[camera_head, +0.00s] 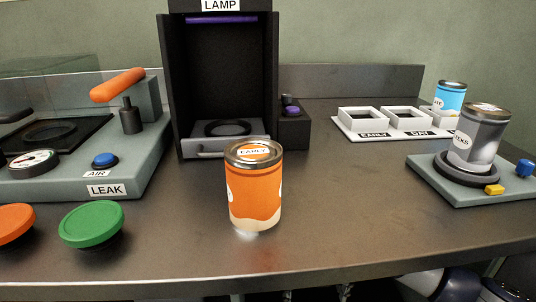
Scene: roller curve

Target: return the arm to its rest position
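Neither gripper can be made out in the head view. Dark rounded parts that look like my own arm (448,285) show below the table's front edge at the lower right, but no fingers can be told there. An orange can (254,190) with a lid marked EARLY stands upright near the middle of the table (330,220), with no gripper on it.
A black LAMP booth (168,90) stands behind the can. A LEAK station (140,150) with an orange handle is left, with green (92,224) and orange (14,222) buttons before it. At right are a white tray (350,132), a blue can (449,97) and a grey can (476,140) on a turntable.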

